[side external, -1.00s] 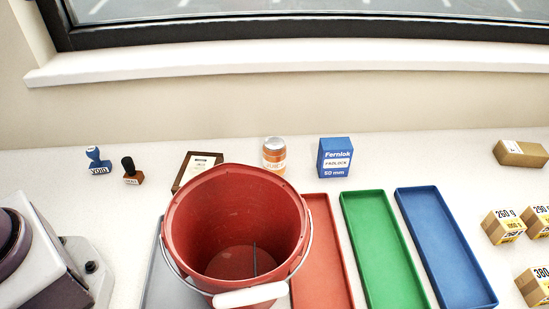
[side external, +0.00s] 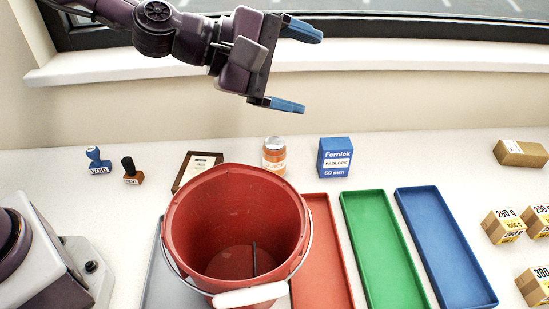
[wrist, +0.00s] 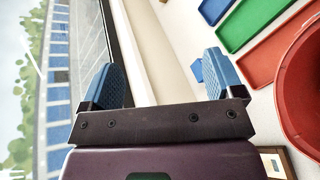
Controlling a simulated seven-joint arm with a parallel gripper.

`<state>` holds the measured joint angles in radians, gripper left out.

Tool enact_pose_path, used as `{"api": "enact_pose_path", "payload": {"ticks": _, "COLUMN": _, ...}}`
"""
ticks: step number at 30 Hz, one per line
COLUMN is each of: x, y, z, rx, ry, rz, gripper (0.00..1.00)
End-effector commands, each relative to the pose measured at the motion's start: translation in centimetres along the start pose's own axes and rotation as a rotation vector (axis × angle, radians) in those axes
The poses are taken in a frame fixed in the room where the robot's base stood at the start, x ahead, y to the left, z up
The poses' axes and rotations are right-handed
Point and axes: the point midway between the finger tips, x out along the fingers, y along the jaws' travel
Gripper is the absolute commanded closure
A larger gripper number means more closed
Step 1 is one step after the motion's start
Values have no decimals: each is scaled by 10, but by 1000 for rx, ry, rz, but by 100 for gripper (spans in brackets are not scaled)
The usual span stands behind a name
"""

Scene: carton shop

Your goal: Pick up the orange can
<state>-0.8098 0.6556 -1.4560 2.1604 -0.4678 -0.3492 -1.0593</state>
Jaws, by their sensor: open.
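The orange can (side external: 274,157) stands upright on the white table at the back, with a silver lid and a pale label. A red bucket stands in front of it, and the can's base is close behind the bucket's rim in the side view. My gripper (side external: 295,68) is open and empty, held high above the can near the window sill, with its blue fingertips pointing right. In the wrist view my gripper (wrist: 164,82) shows its two blue fingers wide apart with nothing between them. I cannot make out the can in the wrist view.
The red bucket (side external: 180,225) with a raised rim and white handle is the nearest obstacle. A blue padlock box (side external: 335,158) stands right of the can, a dark framed card (side external: 188,175) left. Red, green (side external: 383,250) and blue trays lie in front. Stamps and cartons stand farther off.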

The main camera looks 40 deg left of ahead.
Motion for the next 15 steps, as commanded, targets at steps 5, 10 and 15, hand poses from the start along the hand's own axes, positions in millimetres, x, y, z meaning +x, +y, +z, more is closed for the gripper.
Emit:
{"api": "enact_pose_path", "payload": {"ticks": 5, "x": -24, "y": 56, "z": -5, "rx": -405, "ry": -36, "rz": 228, "gripper": 13}}
{"api": "enact_pose_path", "payload": {"ticks": 10, "x": -53, "y": 95, "z": -18, "rx": -668, "ry": -62, "rz": 383, "gripper": 13}}
{"api": "enact_pose_path", "payload": {"ticks": 15, "x": -85, "y": 127, "z": -36, "rx": -885, "ry": -86, "rz": 515, "gripper": 13}}
